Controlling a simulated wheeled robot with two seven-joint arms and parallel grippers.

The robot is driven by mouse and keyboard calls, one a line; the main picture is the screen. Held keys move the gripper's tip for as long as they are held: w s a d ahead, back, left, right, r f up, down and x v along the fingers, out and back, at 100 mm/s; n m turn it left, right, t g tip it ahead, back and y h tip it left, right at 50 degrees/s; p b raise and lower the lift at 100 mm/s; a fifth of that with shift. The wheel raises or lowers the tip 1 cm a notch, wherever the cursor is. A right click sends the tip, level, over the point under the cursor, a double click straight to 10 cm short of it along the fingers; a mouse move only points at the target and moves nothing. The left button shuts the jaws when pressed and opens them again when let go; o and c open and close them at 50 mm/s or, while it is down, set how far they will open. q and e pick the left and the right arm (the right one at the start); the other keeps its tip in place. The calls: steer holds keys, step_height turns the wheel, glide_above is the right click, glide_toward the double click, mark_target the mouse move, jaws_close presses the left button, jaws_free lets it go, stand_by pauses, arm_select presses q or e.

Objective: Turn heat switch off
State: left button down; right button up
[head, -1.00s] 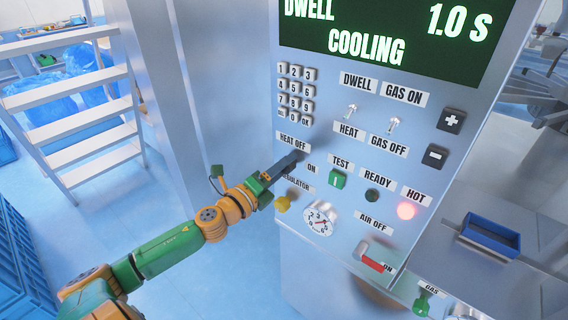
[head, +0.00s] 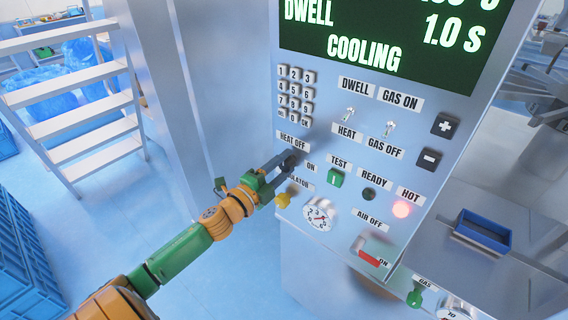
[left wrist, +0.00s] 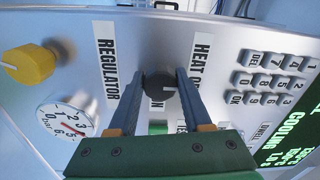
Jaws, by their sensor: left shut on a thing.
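The heat switch is a round dark knob (left wrist: 160,92) on the metal panel, between the HEAT OFF label (head: 292,142) and the ON label (head: 311,168). My left gripper (head: 287,163) reaches it from the lower left. In the left wrist view my left gripper (left wrist: 165,88) has one finger on each side of the knob and is shut on it. The fingers partly hide the knob and the ON label in the wrist view. The knob's pointing direction cannot be made out. My right gripper is not in view.
A yellow regulator knob (head: 283,200) and a gauge (head: 318,215) sit just below. A keypad (head: 295,95) and toggle switches (head: 389,128) are above and right. The screen (head: 385,40) reads COOLING. The red HOT lamp (head: 402,209) is lit. A blue tray (head: 483,232) stands at right.

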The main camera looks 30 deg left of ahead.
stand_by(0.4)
arm_select(q)
steer(key=shift+c, duration=1.7)
jaws_free()
steer(key=s+b, duration=0.1)
steer(key=s, duration=0.6)
steer(key=shift+a, duration=0.25)
steer(key=shift+f, duration=0.1)
